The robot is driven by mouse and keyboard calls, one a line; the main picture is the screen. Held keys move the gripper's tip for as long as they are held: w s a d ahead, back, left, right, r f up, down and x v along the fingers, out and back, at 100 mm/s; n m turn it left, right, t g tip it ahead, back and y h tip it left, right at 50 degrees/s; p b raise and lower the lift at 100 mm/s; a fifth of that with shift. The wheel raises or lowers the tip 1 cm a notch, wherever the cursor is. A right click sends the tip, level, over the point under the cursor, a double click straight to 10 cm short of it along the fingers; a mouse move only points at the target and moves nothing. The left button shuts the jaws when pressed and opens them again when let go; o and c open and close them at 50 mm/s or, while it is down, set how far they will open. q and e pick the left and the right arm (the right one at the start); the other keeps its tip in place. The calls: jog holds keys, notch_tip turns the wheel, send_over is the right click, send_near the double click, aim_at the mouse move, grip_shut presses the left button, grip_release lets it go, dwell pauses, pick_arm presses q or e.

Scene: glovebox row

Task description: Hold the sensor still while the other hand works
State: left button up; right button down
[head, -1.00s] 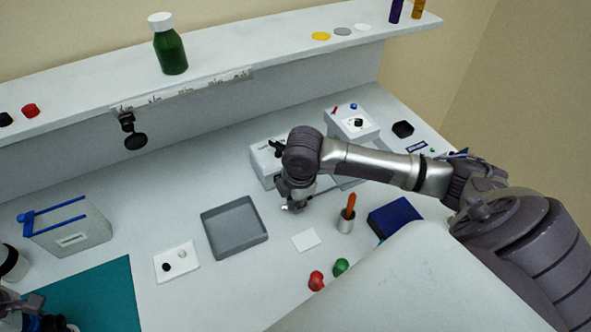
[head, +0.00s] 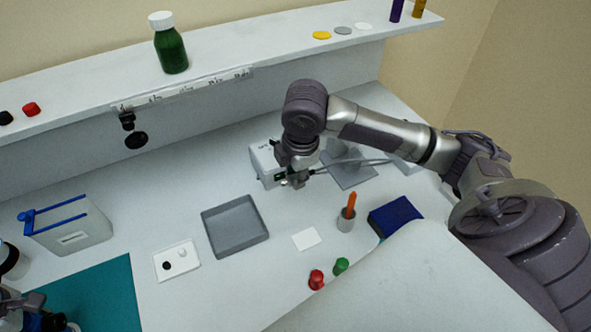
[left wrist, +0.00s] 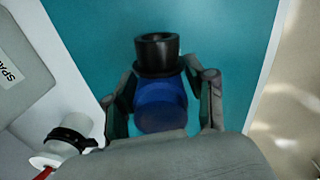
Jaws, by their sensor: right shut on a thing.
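A blue cylindrical sensor with a black ring-shaped top (left wrist: 160,105) sits between the two fingers of my left gripper (left wrist: 165,100), which look closed on its sides, over a teal mat (left wrist: 105,30). In the head view, my left gripper (head: 50,318) is only partly in view at the bottom left corner, above the teal mat (head: 105,290). My right gripper (head: 296,180) is shut on a thin grey rod (head: 350,162) that points to the right. It is in front of a white box (head: 262,163); its fingertips are small and partly hidden.
A grey tray (head: 236,226), a white card with two small discs (head: 177,261), a cup with an orange-handled tool (head: 346,220), a blue box (head: 396,215) and red (head: 316,279) and green (head: 341,266) knobs stand on the bench. A white blue-railed container (head: 72,232) is at left.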

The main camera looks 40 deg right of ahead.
pick_arm(q)
jog(key=shift+o, duration=0.7)
